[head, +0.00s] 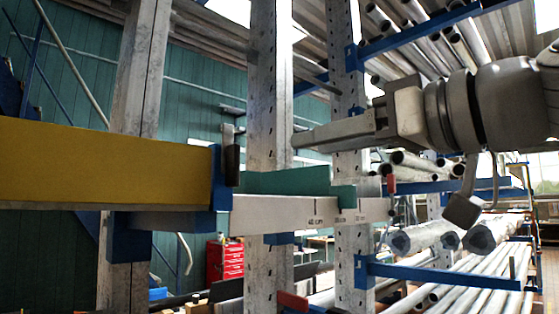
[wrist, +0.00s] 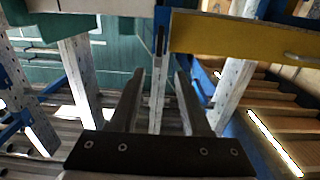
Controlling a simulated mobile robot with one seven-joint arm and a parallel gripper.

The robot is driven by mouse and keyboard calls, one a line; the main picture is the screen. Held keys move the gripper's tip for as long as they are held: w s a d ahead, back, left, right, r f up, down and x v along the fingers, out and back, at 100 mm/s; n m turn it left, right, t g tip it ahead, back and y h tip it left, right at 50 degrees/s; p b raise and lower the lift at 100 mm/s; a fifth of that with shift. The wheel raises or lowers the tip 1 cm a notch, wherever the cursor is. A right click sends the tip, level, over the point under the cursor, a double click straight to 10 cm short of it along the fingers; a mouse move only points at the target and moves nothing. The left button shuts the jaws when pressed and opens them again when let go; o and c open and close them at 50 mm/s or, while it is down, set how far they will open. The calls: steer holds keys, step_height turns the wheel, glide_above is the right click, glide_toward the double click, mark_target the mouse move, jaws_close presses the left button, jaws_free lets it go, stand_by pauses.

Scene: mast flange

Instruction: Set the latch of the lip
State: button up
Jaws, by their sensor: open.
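A dark upright lever with a grey top, apparently the latch (head: 231,158), stands at the blue end bracket (head: 217,180) of a yellow beam (head: 100,165) in the head view. I cannot tell for certain which part is the lip. The bracket (wrist: 162,28) and yellow beam (wrist: 240,38) also show in the wrist view. The lever is not clear there. My gripper (head: 296,138) reaches in from the right in the head view, higher than the lever and apart from it in the picture. In the wrist view my gripper (wrist: 160,76) has its two fingers apart, with nothing between them.
A pale marked beam (head: 270,213) runs right from the bracket, with a teal piece (head: 288,181) above it and a red tab (head: 391,185) near its right end. Perforated posts (head: 270,90) stand behind. Racks of pipes (head: 440,45) fill the right. A red cabinet (head: 225,260) stands below.

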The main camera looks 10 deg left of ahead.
mark_target(238, 159)
steer(key=p+x, duration=0.3)
steer(key=x, duration=1.4)
steer(key=shift+w+a+r+p, duration=0.1)
steer(key=shift+a+p, duration=0.1)
steer(key=shift+p, duration=0.1)
jaws_close()
stand_by(0.7)
